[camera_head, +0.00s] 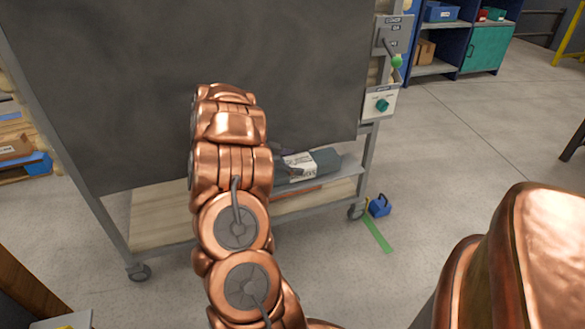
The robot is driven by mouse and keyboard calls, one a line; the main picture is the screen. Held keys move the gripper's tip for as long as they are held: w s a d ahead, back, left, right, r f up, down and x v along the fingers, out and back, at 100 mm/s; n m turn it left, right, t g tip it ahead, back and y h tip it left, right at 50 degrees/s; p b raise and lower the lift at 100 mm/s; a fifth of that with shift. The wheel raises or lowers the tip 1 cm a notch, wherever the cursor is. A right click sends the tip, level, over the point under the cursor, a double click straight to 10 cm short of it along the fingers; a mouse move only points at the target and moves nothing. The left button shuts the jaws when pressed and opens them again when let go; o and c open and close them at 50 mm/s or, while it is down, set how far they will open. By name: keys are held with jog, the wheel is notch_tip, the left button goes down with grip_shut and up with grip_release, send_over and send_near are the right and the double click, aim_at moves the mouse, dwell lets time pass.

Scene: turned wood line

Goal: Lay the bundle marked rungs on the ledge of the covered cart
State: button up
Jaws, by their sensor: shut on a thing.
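The covered cart (165,90) stands in front of me, its upper part hung with a dark grey cover. A dark grey bundle with a pale label or band (322,160) is at the ledge; the label's wording is too small to read. My gripper (285,160) shows only in part, behind my copper arm, at the bundle's left end, and is shut on it. My arm hides the bundle's left side. I cannot tell whether the bundle touches the ledge.
The cart's pale lower shelf (155,215) has a reddish item (297,192) on it. A control box with a green knob (380,104) is on the cart's right post. A blue object (379,205) and green strip (377,236) lie on the floor. Floor at right is mostly clear.

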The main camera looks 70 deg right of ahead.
jog(key=shift+f, duration=0.5)
jog(key=o, duration=1.6)
jog(key=shift+o, duration=0.2)
jog(key=shift+r, duration=0.1)
jog(key=p+v, duration=0.4)
jog(key=v, duration=0.7)
jog(key=shift+r, duration=0.15)
jog(key=shift+w+a+r, duration=0.15)
jog(key=shift+w+a, duration=0.05)
jog(key=shift+a, duration=0.1)
